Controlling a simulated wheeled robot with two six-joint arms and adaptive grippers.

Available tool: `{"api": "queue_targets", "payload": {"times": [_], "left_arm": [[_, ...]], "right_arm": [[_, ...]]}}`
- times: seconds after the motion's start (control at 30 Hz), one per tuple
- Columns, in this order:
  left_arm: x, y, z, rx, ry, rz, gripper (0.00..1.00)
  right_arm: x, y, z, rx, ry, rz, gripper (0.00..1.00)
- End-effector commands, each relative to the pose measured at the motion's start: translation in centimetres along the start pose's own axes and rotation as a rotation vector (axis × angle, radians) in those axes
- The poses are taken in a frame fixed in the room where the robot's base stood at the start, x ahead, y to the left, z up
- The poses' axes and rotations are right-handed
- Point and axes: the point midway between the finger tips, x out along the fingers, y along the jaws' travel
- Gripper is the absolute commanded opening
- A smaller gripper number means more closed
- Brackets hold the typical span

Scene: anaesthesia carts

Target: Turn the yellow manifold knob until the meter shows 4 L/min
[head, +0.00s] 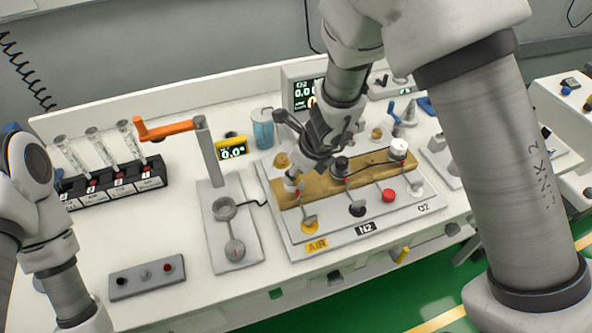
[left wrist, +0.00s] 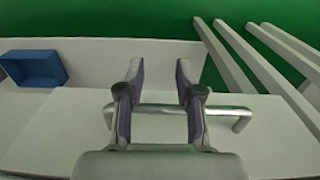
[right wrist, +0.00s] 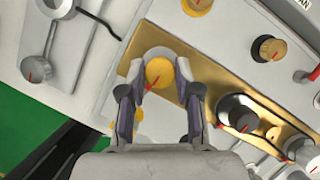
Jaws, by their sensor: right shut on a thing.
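The yellow manifold knob (right wrist: 158,73) sits at one end of the brass manifold (right wrist: 185,55) in the right wrist view and has a red pointer line. My right gripper (right wrist: 154,80) is shut on it, with a finger on each side. In the head view this gripper (head: 294,184) is at the left end of the manifold (head: 370,178) and largely hides the knob. A yellow-framed meter (head: 232,150) seems to read 0.0, though its digits are small. My left gripper (left wrist: 160,75) is open and empty in the left wrist view; the head view does not show its fingers.
A crank post with an orange handle (head: 165,130) stands left of the manifold. A rack of tubes (head: 115,180) and a grey switch box (head: 147,277) are further left. A pale bar handle (left wrist: 160,108) and a blue tray (left wrist: 32,68) show near my left gripper.

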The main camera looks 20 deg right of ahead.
Motion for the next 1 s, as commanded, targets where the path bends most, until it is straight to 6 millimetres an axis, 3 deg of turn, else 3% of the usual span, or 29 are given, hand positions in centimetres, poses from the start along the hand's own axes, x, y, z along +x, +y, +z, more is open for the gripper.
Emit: {"api": "queue_targets", "payload": {"times": [0.47, 1.0], "left_arm": [[-0.6, 0.0, 0.0, 0.0, 0.0, 0.0, 0.35], [-4.1, 0.0, 0.0, 0.0, 0.0, 0.0, 0.35]], "right_arm": [[0.1, 0.1, -0.1, -0.09, 0.001, 0.043, 0.0], [-0.2, -0.1, 0.0, -0.513, 0.002, 0.22, 0.0]]}}
